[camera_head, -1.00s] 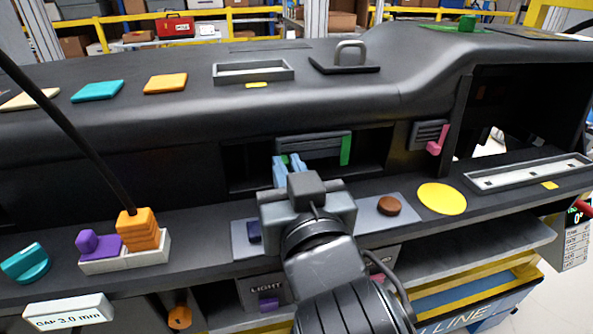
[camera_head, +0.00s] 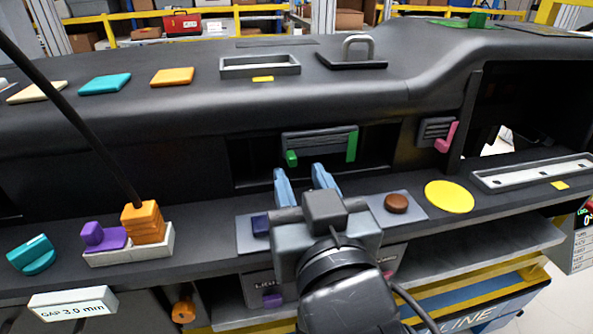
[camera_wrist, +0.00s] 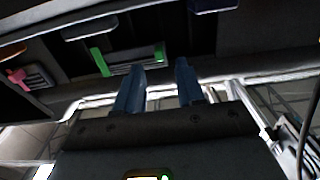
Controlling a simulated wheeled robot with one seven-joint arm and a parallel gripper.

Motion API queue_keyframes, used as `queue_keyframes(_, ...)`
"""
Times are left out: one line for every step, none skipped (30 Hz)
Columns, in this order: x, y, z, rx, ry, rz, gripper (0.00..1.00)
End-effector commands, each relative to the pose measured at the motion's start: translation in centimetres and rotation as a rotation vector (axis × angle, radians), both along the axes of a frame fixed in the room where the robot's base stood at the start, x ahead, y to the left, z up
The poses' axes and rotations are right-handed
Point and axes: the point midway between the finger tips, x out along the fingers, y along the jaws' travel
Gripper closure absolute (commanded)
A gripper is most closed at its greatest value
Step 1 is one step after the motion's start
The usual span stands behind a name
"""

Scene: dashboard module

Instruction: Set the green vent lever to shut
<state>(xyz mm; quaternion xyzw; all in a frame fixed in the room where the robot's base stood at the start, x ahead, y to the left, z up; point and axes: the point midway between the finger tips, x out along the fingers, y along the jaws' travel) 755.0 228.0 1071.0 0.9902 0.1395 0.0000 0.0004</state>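The dark slatted vent (camera_head: 322,141) sits in a recess of the dashboard's front face. A small green lever (camera_head: 291,158) sticks out at its lower left. A taller green strip (camera_head: 352,146) stands at its right end. My gripper (camera_head: 300,176) is open and empty, its blue fingers apart, in front of and below the vent, clear of the lever. In the wrist view, which is turned over, the vent (camera_wrist: 130,66) lies beyond the fingers (camera_wrist: 158,76), with the strip (camera_wrist: 101,62) at left and the lever (camera_wrist: 159,52) at right.
A second vent (camera_head: 434,130) with a pink lever (camera_head: 446,138) is to the right. Below are a brown knob (camera_head: 396,203), a dark blue block (camera_head: 260,226) and a yellow disc (camera_head: 449,197). An orange block stack (camera_head: 143,224) stands left.

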Motion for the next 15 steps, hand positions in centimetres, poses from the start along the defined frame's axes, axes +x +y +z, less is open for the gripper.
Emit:
queue_keyframes(-0.9,-0.2,-0.2,0.0,0.001,0.001,0.62)
queue_keyframes(-1.4,-0.4,-0.2,0.001,0.0,0.002,0.62)
queue_keyframes(-1.9,-0.5,-0.2,0.001,0.001,0.002,0.62)
queue_keyframes(-2.3,-0.6,-0.2,0.001,0.0,0.002,0.62)
queue_keyframes(-2.6,-0.7,-0.1,0.001,0.0,0.001,0.62)
queue_keyframes(-3.0,-0.9,-0.1,0.001,0.0,0.0,0.62)
queue_keyframes(-3.3,-0.9,-0.1,0.001,0.0,0.0,0.62)
queue_keyframes(-3.5,-1.0,-0.1,0.001,0.0,0.0,0.62)
queue_keyframes(-3.7,-1.0,-0.1,0.001,0.001,0.001,0.62)
queue_keyframes(-3.8,-1.1,-0.1,0.001,0.001,0.001,0.62)
queue_keyframes(-3.9,-1.1,0.0,0.001,0.001,0.001,0.62)
queue_keyframes(-3.9,-1.1,0.0,0.001,0.0,0.001,0.62)
queue_keyframes(-3.9,-1.1,0.0,0.001,0.0,0.001,0.62)
queue_keyframes(-3.9,-1.1,0.0,0.001,0.0,0.001,0.62)
queue_keyframes(-3.9,-1.1,0.0,0.001,0.0,0.001,0.62)
